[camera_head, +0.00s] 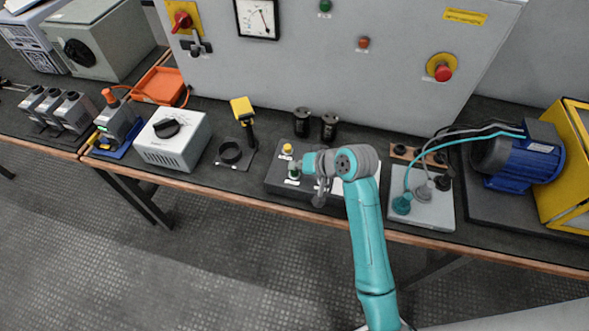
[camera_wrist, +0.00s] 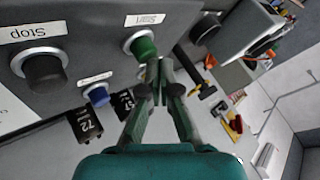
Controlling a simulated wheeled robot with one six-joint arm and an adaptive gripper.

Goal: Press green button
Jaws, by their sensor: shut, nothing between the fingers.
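The green button (camera_wrist: 143,47) sits on a dark control box (camera_head: 279,180) under a label reading Start. In the head view the green button (camera_head: 294,173) shows at the left end of the box, close to my gripper (camera_head: 303,167). In the wrist view my gripper (camera_wrist: 158,72) is shut and empty, its fingertips right beside the green button and slightly overlapping its edge. I cannot tell whether they touch it. A black button (camera_wrist: 44,70) labelled Stop and a blue button (camera_wrist: 98,95) are on the same box.
Two black cylinders (camera_head: 302,122) stand behind the box, before the grey cabinet (camera_head: 330,70). A yellow-topped tool (camera_head: 242,108) and a white dial box (camera_head: 174,138) are to the left. A grey plate with cables (camera_head: 422,212) and a blue motor (camera_head: 520,160) are to the right.

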